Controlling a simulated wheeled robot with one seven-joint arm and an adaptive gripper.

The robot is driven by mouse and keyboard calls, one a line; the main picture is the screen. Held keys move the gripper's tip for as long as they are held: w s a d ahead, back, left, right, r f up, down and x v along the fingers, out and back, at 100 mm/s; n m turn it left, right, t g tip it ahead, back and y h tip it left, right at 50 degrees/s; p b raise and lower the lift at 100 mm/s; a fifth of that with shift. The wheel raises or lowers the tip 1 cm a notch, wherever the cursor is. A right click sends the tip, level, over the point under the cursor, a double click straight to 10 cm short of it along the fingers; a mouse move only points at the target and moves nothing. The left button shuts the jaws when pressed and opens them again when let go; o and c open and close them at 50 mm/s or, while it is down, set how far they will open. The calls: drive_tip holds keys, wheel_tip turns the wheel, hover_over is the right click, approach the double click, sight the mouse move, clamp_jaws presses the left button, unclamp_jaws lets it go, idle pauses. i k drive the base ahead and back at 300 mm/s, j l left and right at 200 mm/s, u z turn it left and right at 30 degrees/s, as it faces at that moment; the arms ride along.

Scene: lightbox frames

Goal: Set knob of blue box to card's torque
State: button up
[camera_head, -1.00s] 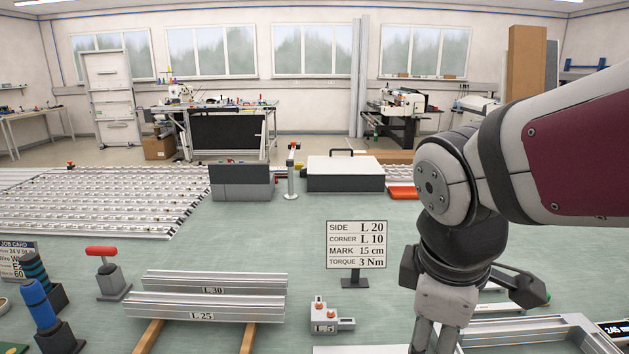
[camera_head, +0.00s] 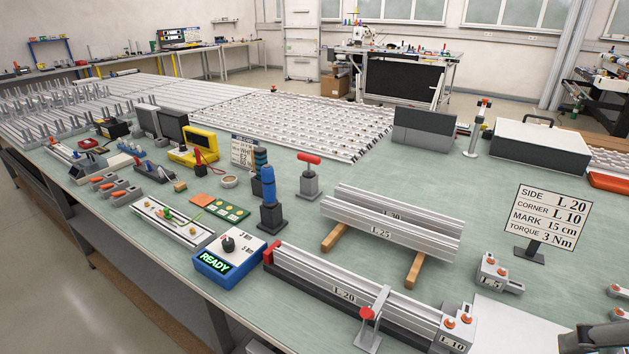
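The blue box (camera_head: 204,268) stands near the front edge of the table. Its pale top carries a dark knob (camera_head: 228,244) and small torque labels, one of which seems to read 3 Nm. Which mark the knob points at is too small to tell. A green READY display (camera_head: 215,262) is lit on its front. The card (camera_head: 550,216) on a dark stand at the right reads SIDE L 20, CORNER L 10, MARK 15 cm, TORQUE 3 Nm. Part of my gripper (camera_head: 594,340) shows at the bottom right corner, far from the box; its fingertips are cut off.
An L 20 profile (camera_head: 345,292) with a red-ended clamp lies right of the box, with an L 10 corner (camera_head: 454,333) at its end. Blue-handled (camera_head: 268,187) and red-handled (camera_head: 309,165) tools stand behind. L 25 and L 30 profiles rest on wooden strips.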

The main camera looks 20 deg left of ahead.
sight(228, 242)
drive_tip(key=k+j+u, duration=0.15)
drive_tip(key=u, duration=0.2)
drive_tip(key=k+j+u, duration=0.1)
drive_tip(key=u, duration=0.3)
drive_tip(key=j+u, duration=0.35)
drive_tip(key=k+l, duration=0.05)
drive_tip(key=l, duration=0.05)
